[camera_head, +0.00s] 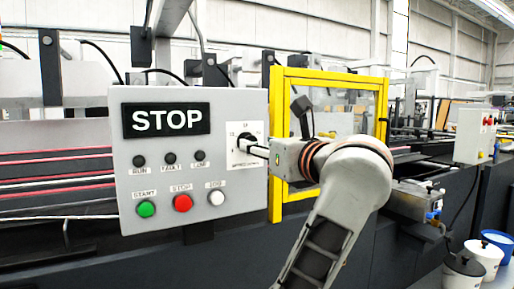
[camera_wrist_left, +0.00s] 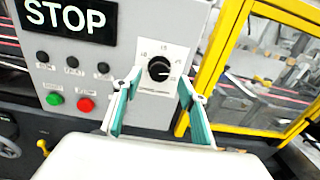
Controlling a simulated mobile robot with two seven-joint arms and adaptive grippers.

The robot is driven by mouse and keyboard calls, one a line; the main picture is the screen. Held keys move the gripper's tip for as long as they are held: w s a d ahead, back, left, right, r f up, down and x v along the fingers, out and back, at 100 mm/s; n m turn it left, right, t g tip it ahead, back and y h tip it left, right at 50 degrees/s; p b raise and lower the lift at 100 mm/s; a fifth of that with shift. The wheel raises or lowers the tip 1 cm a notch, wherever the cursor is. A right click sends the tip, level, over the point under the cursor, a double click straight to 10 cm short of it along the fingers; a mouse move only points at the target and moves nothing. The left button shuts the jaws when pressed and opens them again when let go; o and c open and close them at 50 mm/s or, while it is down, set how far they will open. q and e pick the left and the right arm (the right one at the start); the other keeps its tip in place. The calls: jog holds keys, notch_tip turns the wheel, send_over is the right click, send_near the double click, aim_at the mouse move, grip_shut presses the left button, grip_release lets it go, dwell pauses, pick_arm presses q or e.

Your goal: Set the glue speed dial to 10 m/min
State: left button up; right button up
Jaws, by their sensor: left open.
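The speed dial is a round black knob on a white scale plate at the right of the grey control panel; it shows in the left wrist view (camera_wrist_left: 159,68) and, partly covered by my gripper, in the head view (camera_head: 246,141). Small numbers ring the knob. A light mark on it seems to point to the lower right, but the exact setting is too small to read. My left gripper (camera_head: 258,152) is in front of the dial. In the left wrist view its teal-padded fingers (camera_wrist_left: 160,80) are apart, one on each side of the knob; contact cannot be told. My right gripper is not in view.
The panel has a STOP display (camera_head: 167,120), three dark lamps, and green (camera_head: 146,209), red (camera_head: 182,203) and white (camera_head: 217,198) buttons left of the dial. A yellow-framed guard door (camera_head: 276,200) stands close to the right. Buckets (camera_head: 484,262) stand at far right.

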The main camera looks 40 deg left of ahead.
pick_arm(q)
jog(key=shift+b+x, duration=0.3)
jog(key=shift+x, duration=1.55)
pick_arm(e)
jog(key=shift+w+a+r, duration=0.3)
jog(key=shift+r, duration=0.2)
pick_arm(q)
jog(key=c, duration=1.1)
